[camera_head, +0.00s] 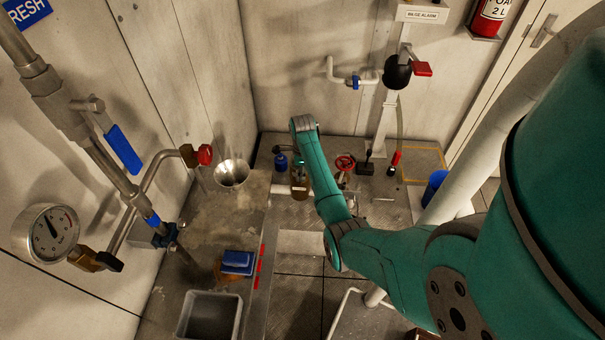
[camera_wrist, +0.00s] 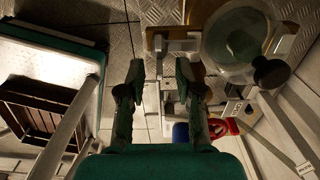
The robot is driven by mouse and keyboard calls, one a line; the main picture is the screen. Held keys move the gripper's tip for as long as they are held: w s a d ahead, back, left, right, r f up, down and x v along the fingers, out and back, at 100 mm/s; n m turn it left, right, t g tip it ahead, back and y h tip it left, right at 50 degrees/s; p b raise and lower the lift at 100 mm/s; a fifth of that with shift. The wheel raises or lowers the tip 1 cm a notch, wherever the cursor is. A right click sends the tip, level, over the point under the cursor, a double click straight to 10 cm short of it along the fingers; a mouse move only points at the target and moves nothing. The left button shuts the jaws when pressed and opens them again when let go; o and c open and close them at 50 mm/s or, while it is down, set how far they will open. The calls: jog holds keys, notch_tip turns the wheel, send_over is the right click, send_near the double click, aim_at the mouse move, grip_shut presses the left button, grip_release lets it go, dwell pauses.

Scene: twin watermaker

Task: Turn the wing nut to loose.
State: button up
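I cannot pick out the wing nut for certain in either view. In the wrist view my gripper (camera_wrist: 159,72) is open, its two dark green fingers apart with nothing between them. A pale round housing (camera_wrist: 240,38) with a dark round knob (camera_wrist: 271,72) lies right of the fingers, apart from them. A light metal bracket (camera_wrist: 176,45) is just beyond the right fingertip. In the head view my teal arm reaches over the far bench; its gripper is not clearly visible there.
A red handwheel (camera_head: 345,163), a blue bottle (camera_head: 281,161) and a metal funnel (camera_head: 231,173) stand around the bench. A blue block (camera_head: 238,262) and a grey bin (camera_head: 210,315) are nearer. The wrist view also shows a brown slatted crate (camera_wrist: 38,112) and a red handle (camera_wrist: 222,127).

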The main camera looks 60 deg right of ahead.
jog(key=shift+f, duration=0.45)
grip_shut()
